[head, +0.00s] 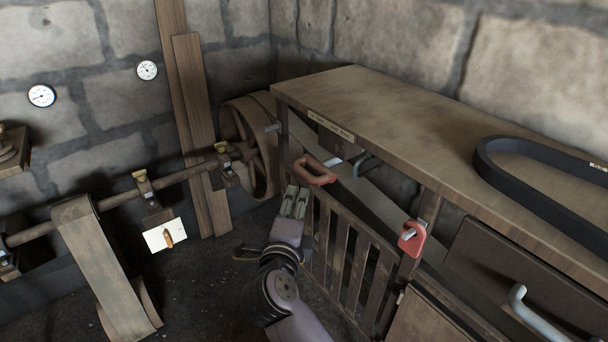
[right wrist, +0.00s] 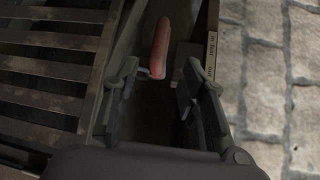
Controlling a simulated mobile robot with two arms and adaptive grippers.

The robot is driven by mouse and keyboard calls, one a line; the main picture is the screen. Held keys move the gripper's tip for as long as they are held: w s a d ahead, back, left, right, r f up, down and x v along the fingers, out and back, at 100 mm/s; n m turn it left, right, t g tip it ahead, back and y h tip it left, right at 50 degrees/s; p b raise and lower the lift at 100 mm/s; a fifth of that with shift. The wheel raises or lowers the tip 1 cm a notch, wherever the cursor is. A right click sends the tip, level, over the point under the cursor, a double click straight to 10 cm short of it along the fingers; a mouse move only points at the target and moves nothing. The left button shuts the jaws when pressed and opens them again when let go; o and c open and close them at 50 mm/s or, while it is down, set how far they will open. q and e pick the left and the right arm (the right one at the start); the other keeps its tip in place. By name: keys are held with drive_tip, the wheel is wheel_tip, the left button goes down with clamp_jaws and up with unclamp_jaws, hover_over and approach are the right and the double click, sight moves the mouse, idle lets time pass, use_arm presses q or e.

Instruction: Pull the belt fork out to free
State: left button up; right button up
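The belt fork shows as a reddish loop handle (head: 315,171) on a grey rod, below the labelled edge of the workbench. In the right wrist view the red handle (right wrist: 160,48) lies ahead of and roughly between my fingertips. My right gripper (head: 295,200) is just below and left of the handle in the head view. In the right wrist view the gripper (right wrist: 160,85) is open, with a clear gap between its fingers and nothing held. The rest of the fork is hidden under the bench. My left gripper is not in view.
The workbench (head: 400,130) carries a black belt (head: 495,160). A slatted guard gate (head: 345,255) stands below, beside my right arm. A spoked wheel (head: 250,150) and line shaft (head: 180,178) are at the left.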

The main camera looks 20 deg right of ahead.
sight(303, 178)
drive_tip(key=x, duration=1.4)
drive_tip(key=shift+d, duration=0.1)
drive_tip(key=shift+c, duration=0.6)
clamp_jaws()
